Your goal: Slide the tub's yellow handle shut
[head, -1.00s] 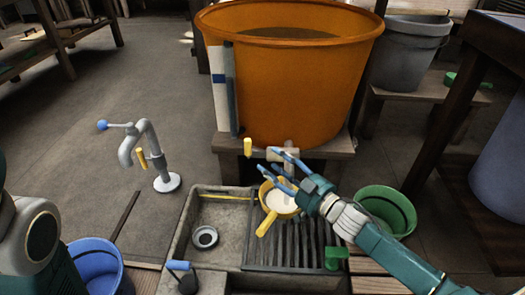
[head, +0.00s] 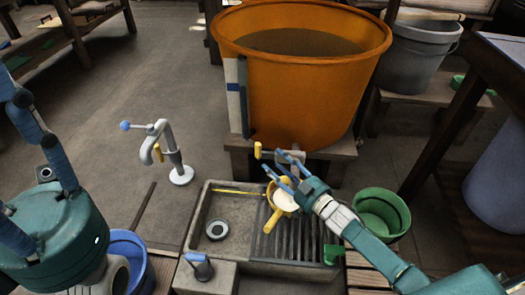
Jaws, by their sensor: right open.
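The orange tub (head: 312,90) stands on a wooden stand at the back. Its small yellow handle (head: 257,150) sticks out at the left of a grey tap (head: 290,158) at the tub's lower front. My right gripper (head: 278,170) is open, with its blue fingers just right of the handle and in front of the tap. I cannot tell whether a finger touches the tap. A yellow ladle (head: 271,220) with pale contents sits below the fingers on the slatted part of the sink. My left arm shows at the left edge; its gripper's fingertips are not clearly seen.
The stone sink (head: 209,205) with a drain lies below the tap. A grey standing tap (head: 168,150) with a blue knob is at left. A green bucket (head: 382,228) stands at right, a blue bucket (head: 148,262) at lower left.

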